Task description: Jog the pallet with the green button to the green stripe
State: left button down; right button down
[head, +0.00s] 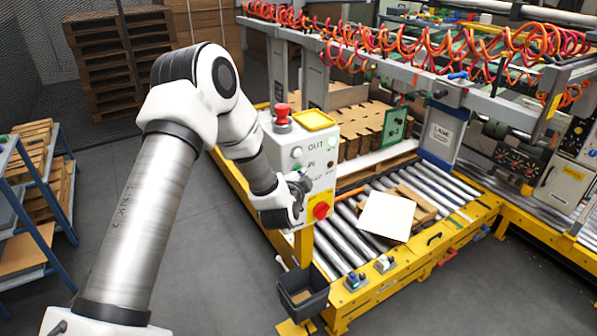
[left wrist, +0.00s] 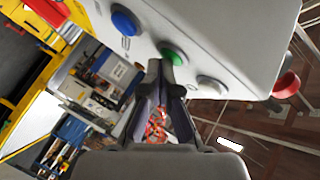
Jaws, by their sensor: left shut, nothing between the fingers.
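The grey-white control box (head: 322,150) stands on a yellow post at the conveyor's near side. In the left wrist view its face carries the green button (left wrist: 172,53), between a blue button (left wrist: 125,20) and a white button (left wrist: 209,88). My left gripper (head: 303,186) is shut and empty at the box's face. In the wrist view its fingertips (left wrist: 162,72) overlap the green button's edge; I cannot tell whether they touch it. A wooden pallet (head: 376,170) lies at the far end of the rollers. I cannot make out a green stripe. My right gripper is not in view.
A red knob (head: 282,113) tops the box, and a red button (head: 321,210) sits low on it. A white sheet (head: 387,216) and brown board lie on the rollers (head: 345,232). A dark bin (head: 302,290) hangs below. Red coiled hoses (head: 420,45) run overhead.

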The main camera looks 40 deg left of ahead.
pick_arm(q)
jog(key=shift+d, duration=0.1)
dwell(0.7)
jog(key=shift+s+d, duration=0.35)
jog(key=shift+d, duration=0.35)
jog(key=d, duration=0.1)
jog(key=s+d, duration=0.1)
jog(key=d, duration=0.1)
jog(key=s+d, duration=0.1)
jog(key=shift+d, duration=0.3)
jog(key=shift+f, duration=0.1)
dwell(1.5)
